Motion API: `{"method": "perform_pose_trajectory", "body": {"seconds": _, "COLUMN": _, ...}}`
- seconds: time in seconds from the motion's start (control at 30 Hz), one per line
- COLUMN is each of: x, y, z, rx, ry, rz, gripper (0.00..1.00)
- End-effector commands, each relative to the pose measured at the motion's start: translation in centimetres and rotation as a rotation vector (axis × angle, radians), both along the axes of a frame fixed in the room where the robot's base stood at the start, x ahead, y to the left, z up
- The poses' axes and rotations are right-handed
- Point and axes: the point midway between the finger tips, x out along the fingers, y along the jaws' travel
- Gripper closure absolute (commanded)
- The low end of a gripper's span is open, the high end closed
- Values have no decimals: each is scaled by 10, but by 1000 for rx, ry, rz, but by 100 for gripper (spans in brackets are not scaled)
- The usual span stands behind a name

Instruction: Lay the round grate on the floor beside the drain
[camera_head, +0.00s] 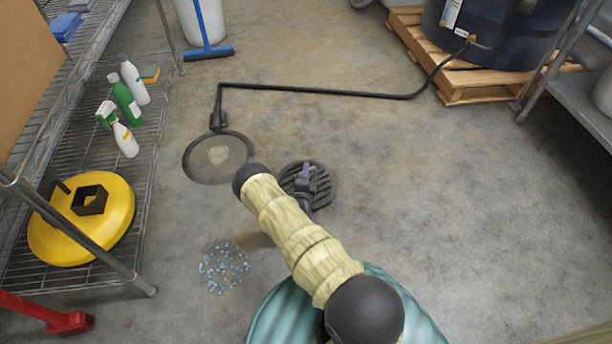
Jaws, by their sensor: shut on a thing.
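The round grate (325,186) is a dark slatted disc to the right of the drain (218,157). The drain is a round, dark-rimmed spot with a pale patch in its middle, and it is uncovered. My gripper (306,178) is over the middle of the grate and shut on it. My pale, sleeved arm hides the grate's lower left side. I cannot tell whether the grate touches the floor or hangs just above it.
A black hose (320,90) runs from the dark tank (495,35) on a pallet (460,82) to the drain's far edge. Blue pellets (225,268) lie scattered nearer me. A wire shelf (75,150) with bottles stands left. Floor to the right is clear.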

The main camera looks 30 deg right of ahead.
Motion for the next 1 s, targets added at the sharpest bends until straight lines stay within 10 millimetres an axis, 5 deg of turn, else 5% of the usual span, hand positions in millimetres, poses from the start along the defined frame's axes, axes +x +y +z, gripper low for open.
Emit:
{"method": "perform_pose_trajectory", "body": {"seconds": 0.5, "x": 1, "y": -1, "z": -9, "rx": -3, "ry": -4, "rz": 0, "gripper": 100}}
{"method": "perform_pose_trajectory", "body": {"seconds": 0.53, "x": 0, "y": 0, "z": -10, "rx": -1, "ry": 1, "rz": 0, "gripper": 84}}
{"method": "perform_pose_trajectory", "body": {"seconds": 0.63, "x": 0, "y": 0, "z": -10, "rx": -1, "ry": 1, "rz": 0, "gripper": 68}}
{"method": "perform_pose_trajectory", "body": {"seconds": 1.0, "x": -1, "y": 0, "z": -6, "rx": 0, "ry": 1, "rz": 0, "gripper": 68}}
